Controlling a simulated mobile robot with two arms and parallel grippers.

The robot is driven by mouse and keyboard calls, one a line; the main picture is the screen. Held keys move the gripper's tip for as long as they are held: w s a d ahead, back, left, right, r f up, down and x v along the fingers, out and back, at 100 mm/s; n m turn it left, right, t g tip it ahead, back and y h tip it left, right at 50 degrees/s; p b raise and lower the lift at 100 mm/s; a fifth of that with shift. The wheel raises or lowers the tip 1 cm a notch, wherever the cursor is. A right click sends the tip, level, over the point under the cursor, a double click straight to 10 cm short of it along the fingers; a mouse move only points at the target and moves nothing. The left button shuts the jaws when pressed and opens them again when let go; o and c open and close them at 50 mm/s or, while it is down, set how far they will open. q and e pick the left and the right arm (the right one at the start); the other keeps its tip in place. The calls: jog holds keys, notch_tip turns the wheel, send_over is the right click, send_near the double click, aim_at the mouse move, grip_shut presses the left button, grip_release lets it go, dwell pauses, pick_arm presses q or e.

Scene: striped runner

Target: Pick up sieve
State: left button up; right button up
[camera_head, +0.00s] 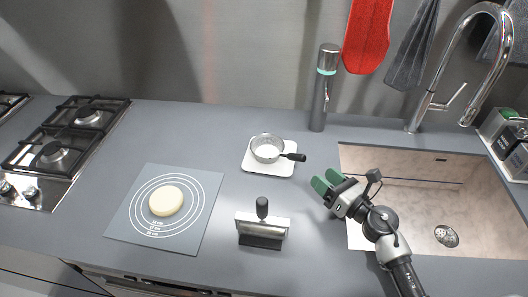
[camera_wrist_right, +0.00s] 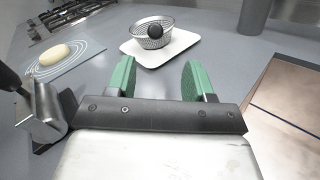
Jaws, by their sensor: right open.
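The sieve (camera_head: 266,149) is a small round metal mesh bowl with a black handle (camera_head: 293,157) pointing right. It rests on a white tray (camera_head: 270,169) in the middle of the counter. It also shows in the right wrist view (camera_wrist_right: 147,42), ahead of the fingers, with its round black handle end facing the camera. My right gripper (camera_head: 322,184) has green fingers and is open and empty. It is right of and nearer than the sieve, apart from it. In the right wrist view the open fingers (camera_wrist_right: 160,82) point toward the tray. My left gripper is not in view.
A dough piece (camera_head: 166,201) lies on a grey mat (camera_head: 208,190) at left. A metal scraper-like tool with a black knob (camera_head: 262,225) stands in front of the tray. The sink (camera_head: 420,200) is right. A metal cylinder (camera_head: 319,110) stands behind. Stove burners (camera_head: 60,135) are far left.

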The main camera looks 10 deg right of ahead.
aim_at(294, 157)
jog(key=shift+w+a+f+n+g+y, duration=0.2)
jog(key=shift+f+n+g+y, duration=0.1)
jog(key=shift+n, duration=0.1)
jog(key=p+x, duration=0.1)
jog(key=x, duration=0.3)
jog(key=shift+w+a+r, duration=0.1)
jog(key=shift+w+a, duration=0.1)
jog(key=shift+w, duration=0.05)
jog(key=p+x, duration=0.2)
jog(key=x, duration=0.2)
jog(key=shift+w+a+r, duration=0.15)
jog(key=shift+w+a, duration=0.4)
jog(key=shift+w, duration=0.15)
jog(key=shift+s, duration=0.1)
jog(key=shift+c, duration=1)
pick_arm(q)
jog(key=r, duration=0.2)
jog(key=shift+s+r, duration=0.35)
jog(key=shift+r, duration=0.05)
pick_arm(e)
grip_shut()
